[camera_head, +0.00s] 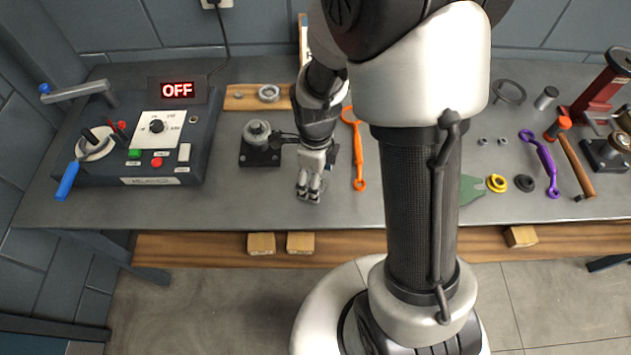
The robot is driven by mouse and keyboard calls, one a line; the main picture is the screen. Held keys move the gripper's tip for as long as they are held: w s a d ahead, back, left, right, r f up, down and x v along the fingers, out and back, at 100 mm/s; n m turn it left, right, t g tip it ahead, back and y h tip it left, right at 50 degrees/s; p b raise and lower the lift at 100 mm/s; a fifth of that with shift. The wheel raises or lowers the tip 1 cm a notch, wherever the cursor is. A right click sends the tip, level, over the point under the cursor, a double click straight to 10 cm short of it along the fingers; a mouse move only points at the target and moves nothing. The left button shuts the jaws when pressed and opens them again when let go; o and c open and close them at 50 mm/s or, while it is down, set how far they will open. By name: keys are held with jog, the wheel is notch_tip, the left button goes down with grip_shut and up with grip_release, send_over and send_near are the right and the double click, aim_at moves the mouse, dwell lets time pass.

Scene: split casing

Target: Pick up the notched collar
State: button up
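I cannot tell for certain which part is the notched collar. Several ring-shaped parts show: a grey metal ring (268,93) on a wooden board at the back, a yellow ring (497,183) and a black ring (524,183) at the right front, and a dark thin ring (510,91) at the back right. My gripper (309,193) points down over the front of the bench, left of the orange wrench. No part shows between its fingers, but they are too small to tell whether they are open or shut. My arm hides part of the bench's middle.
A grey bench (230,205) carries a control box (150,150) reading OFF at left. A dark flanged fixture (259,143) stands left of my gripper. An orange wrench (358,150), purple wrench (541,160), hammer (576,165) and red press (600,85) lie or stand rightward.

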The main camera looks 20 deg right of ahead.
jog(key=shift+f, duration=0.1)
jog(key=c, duration=1)
